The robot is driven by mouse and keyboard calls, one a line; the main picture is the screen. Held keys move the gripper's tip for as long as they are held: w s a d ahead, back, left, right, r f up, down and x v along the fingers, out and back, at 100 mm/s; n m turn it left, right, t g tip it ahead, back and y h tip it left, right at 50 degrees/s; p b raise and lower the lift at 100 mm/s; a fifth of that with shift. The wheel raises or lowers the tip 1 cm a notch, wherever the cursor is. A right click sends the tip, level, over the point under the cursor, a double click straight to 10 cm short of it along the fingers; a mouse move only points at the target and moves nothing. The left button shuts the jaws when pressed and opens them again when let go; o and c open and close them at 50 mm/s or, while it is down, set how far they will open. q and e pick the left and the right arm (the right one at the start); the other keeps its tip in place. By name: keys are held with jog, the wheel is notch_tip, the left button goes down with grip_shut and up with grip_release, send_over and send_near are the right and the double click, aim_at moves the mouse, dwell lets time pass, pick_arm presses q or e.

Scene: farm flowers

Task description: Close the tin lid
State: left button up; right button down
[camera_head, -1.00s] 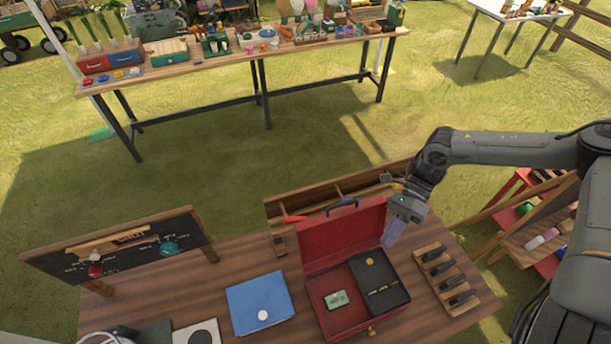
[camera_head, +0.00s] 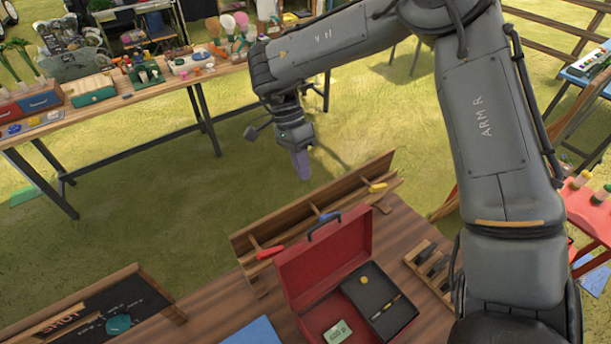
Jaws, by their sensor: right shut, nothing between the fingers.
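The red tin (camera_head: 308,324) stands on the wooden table with its lid (camera_head: 322,258) raised upright at the back. A dark handle (camera_head: 324,227) is on the lid. Inside lie a small green box (camera_head: 338,332) and a black tray (camera_head: 379,303) with a yellow round piece and a pen-like item. My right gripper (camera_head: 301,163) points down beyond the tin's far side, above the grass and the wooden rack, apart from the lid. Its fingers are shut and empty. My left gripper is out of view.
A wooden rack (camera_head: 241,244) with a red-handled and a yellow-handled tool stands behind the tin. A holder of dark items (camera_head: 429,268) is to its right. A blue folder (camera_head: 252,333) and a chalkboard (camera_head: 95,312) are to the left. A long bench stands beyond.

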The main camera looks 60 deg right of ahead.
send_near(325, 226)
notch_tip(325, 226, down, 4)
jog(key=w+d, duration=0.1)
jog(key=w, duration=0.1)
jog(key=shift+s+a+p, duration=0.25)
jog(key=shift+s+a, duration=0.2)
jog(key=shift+s, duration=0.35)
jog(key=shift+s+a+p, duration=0.25)
jog(key=shift+s+a, duration=0.2)
jog(key=shift+s, duration=0.4)
jog(key=shift+s+r, duration=0.1)
jog(key=shift+r, duration=0.05)
